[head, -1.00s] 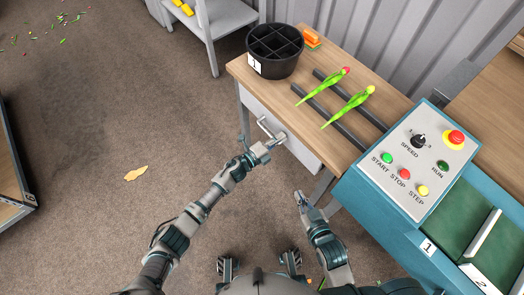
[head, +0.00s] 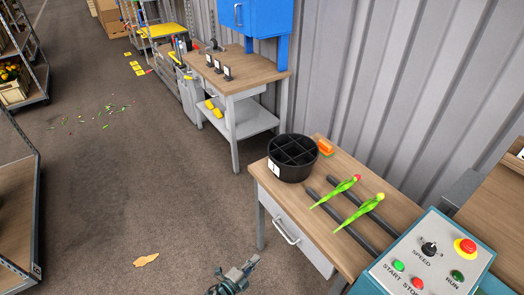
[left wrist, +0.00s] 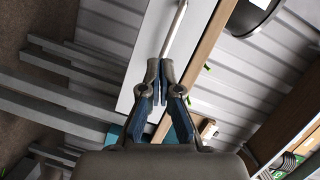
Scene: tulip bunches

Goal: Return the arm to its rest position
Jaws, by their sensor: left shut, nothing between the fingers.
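My left gripper (head: 250,264) shows at the bottom of the head view, over the floor in front of the wooden table (head: 330,150). In the left wrist view its fingers (left wrist: 160,66) are together with nothing between them. The drawer handle (head: 286,230) on the table's grey front is up and to the right of the gripper in the head view, clear of it. The handle (left wrist: 175,30) appears just beyond the fingertips in the left wrist view. The drawer front looks closed. My right gripper is outside both current views.
A black divided bucket (head: 292,160), an orange item (head: 325,147) and two tulip bunches, one red-tipped (head: 338,190) and one yellow-tipped (head: 362,210), are on the table. A control box (head: 432,255) stands at right. Open floor lies left, with a tan scrap (head: 146,260).

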